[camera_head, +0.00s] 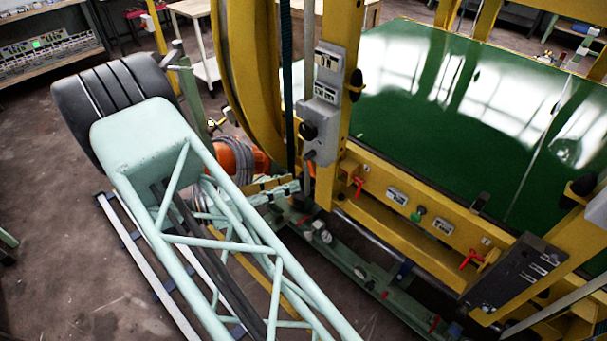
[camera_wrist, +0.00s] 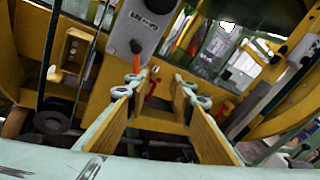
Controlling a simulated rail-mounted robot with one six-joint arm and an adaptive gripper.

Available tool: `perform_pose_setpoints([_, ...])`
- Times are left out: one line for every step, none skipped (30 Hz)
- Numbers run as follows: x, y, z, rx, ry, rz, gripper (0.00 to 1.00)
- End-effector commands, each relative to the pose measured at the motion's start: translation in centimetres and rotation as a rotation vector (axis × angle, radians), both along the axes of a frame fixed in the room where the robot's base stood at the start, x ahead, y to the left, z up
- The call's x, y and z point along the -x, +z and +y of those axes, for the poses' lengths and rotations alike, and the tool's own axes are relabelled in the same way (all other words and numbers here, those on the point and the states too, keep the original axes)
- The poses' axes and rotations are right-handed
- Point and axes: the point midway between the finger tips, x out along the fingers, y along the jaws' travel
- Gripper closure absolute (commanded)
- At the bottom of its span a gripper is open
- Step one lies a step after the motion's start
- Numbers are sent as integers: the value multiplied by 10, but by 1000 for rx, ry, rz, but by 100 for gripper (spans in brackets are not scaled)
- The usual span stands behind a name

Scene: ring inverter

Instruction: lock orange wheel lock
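My gripper (camera_wrist: 160,93) is open in the wrist view, its two fingers spread with a gap between them. A small orange-red handle (camera_wrist: 152,88) shows in that gap, beyond the fingertips; I cannot tell its distance or whether it is the wheel lock. Another red piece (camera_wrist: 137,64) is just above it, under a grey control box. In the head view, a red-orange handle (camera_head: 358,186) sits on the yellow frame, and another (camera_head: 470,259) is farther right. A rounded orange body (camera_head: 236,158) is partly hidden behind pale green tubing.
The grey control box (camera_head: 325,92) with a black knob is mounted on a yellow post; it also shows in the wrist view (camera_wrist: 140,25). A large green panel (camera_head: 430,120) lies behind the yellow frame (camera_head: 410,205). Bare floor (camera_head: 50,230) is at the left.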

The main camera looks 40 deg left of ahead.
Motion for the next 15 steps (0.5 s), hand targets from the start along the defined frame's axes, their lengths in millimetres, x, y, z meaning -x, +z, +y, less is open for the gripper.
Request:
perform_pose_setpoints([8,-8,10,21,30,-5,78])
perform_pose_setpoints([12,-11,16,32,46,-8,78])
perform_pose_setpoints([17,-15,23,46,65,-11,78])
perform_pose_setpoints([19,-18,27,56,79,-13,78])
perform_pose_setpoints([22,-20,31,64,90,-16,78])
perform_pose_setpoints([25,-23,35,74,103,-18,78])
perform_pose_setpoints([28,-25,38,80,111,-20,78])
perform_pose_setpoints([29,-26,40,84,118,-21,78])
perform_pose_setpoints([31,-27,42,89,125,-23,78])
perform_pose_setpoints([32,-27,44,91,129,-23,78])
perform_pose_setpoints([32,-28,44,94,130,-24,78])
perform_pose_setpoints([33,-28,45,95,133,-24,78])
perform_pose_setpoints([33,-28,45,96,134,-25,78])
perform_pose_setpoints([33,-28,45,96,134,-25,78])
perform_pose_setpoints([33,-28,45,96,134,-25,78])
